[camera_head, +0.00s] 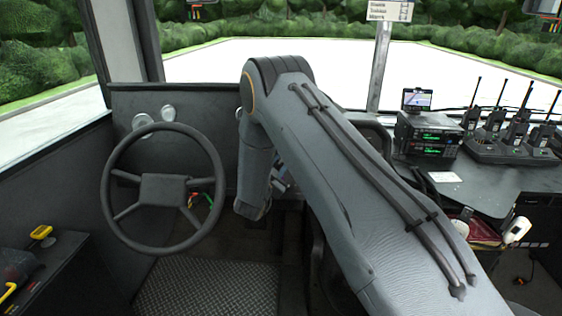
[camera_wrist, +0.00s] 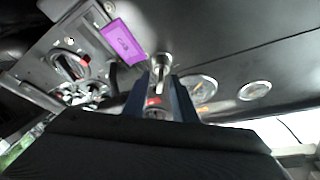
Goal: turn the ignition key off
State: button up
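My gripper (camera_wrist: 159,78) shows in the wrist view with its two dark blue fingers apart. A silver cylinder with a narrow stem, which looks like the ignition key and its lock (camera_wrist: 161,61), sits on the dashboard panel at the fingertips. The stem shows between the fingers, with a gap visible around it. A purple tag (camera_wrist: 123,42) is just left of it; whether it hangs from the key is unclear. In the head view my arm hides the key and the gripper's fingers.
Round gauges (camera_wrist: 254,90) lie right of the fingers, and a rotary switch with a red mark (camera_wrist: 70,67) lies left on the panel. The steering wheel (camera_head: 163,189) stands left of my arm. Radios (camera_head: 427,136) and handsets stand on the right-hand desk (camera_head: 490,187).

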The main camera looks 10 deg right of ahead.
jog(key=shift+x, duration=1.1)
grip_shut()
